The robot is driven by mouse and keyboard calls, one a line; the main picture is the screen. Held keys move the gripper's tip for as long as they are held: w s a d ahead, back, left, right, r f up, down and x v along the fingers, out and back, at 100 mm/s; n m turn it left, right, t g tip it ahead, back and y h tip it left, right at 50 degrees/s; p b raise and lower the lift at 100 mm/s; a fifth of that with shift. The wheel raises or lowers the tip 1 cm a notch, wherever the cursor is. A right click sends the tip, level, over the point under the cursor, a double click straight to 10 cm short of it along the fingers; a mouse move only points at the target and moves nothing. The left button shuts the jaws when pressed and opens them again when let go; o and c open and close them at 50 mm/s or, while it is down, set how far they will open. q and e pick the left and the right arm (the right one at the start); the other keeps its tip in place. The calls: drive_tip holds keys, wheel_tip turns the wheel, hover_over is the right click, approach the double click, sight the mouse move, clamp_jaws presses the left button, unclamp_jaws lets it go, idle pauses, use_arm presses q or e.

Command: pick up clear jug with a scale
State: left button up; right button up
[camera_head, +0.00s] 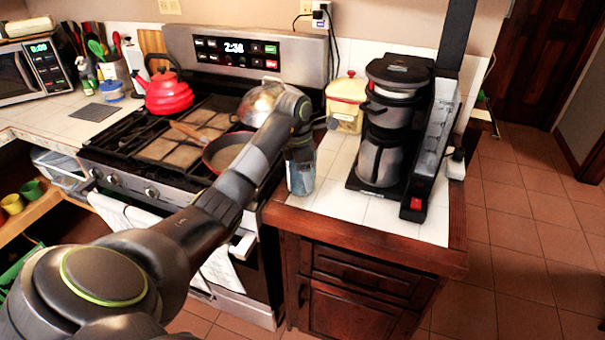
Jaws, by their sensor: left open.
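The clear jug (301,181) stands upright near the left edge of the white tiled counter, just right of the stove. Its lower part shows as a bluish, see-through wall; its scale cannot be made out at this size. My left gripper (300,158) points down at the top of the jug, with my arm reaching in from the lower left. The gripper is open, and its fingers overlap the jug's upper part in the picture. Whether they touch it I cannot tell. The jug's rim and handle are hidden. My right gripper is not in view.
A black and steel coffee maker (388,135) stands right of the jug, and a yellow lidded canister (346,103) behind it. On the stove are a pan (228,150) and a red kettle (168,94). Bare tile lies in front of the coffee maker.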

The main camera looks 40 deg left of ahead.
use_arm(q)
drive_tip(key=shift+f, duration=0.25)
clamp_jaws()
drive_tip(key=shift+r, duration=0.1)
drive_tip(key=shift+w+r, duration=0.1)
drive_tip(key=shift+r, duration=0.1)
idle(0.4)
